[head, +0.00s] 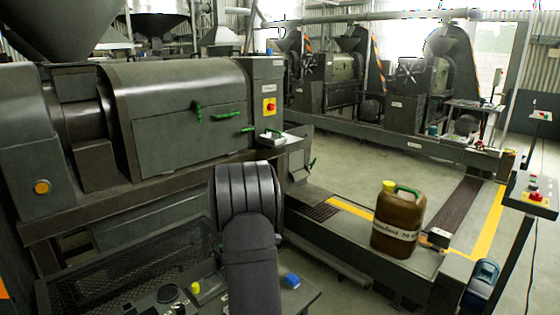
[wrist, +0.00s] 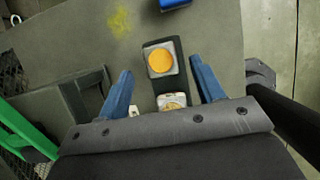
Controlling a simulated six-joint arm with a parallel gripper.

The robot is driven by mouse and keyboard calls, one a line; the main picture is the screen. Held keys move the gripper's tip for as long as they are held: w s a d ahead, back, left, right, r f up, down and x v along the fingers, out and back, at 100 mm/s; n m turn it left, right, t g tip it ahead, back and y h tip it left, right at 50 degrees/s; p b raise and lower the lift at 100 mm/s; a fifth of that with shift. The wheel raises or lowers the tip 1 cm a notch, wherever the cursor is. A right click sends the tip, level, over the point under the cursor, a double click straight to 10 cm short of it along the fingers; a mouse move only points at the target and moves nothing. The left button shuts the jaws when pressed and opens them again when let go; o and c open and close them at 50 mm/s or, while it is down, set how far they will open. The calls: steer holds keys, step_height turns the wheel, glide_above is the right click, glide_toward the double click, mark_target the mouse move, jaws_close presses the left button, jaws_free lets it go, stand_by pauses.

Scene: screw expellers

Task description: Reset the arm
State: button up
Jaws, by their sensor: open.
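In the wrist view my gripper (wrist: 160,66) is open, its two blue fingers spread apart with nothing held between them. Beyond and between the fingers lies a dark block with a round orange-yellow disc (wrist: 160,61) in a pale square frame. A smaller pale piece (wrist: 172,101) sits nearer, close to the gripper's palm. I cannot tell whether the fingers touch the block. In the head view my arm rises at the lower middle and hides part of the bench; the gripper's fingers are not visible there.
A brown jerrycan (head: 398,225) with a yellow cap stands on the low platform at right. A large grey press (head: 190,120) fills the left. A blue object (head: 291,280) and a yellow one (head: 195,288) sit near my arm. A control box (head: 533,195) stands far right.

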steer(key=x, duration=0.6)
steer(key=shift+f, duration=0.1)
step_height(320, 180, up, 3)
steer(key=shift+f, duration=0.15)
steer(key=shift+r, duration=0.4)
steer(key=shift+f, duration=0.1)
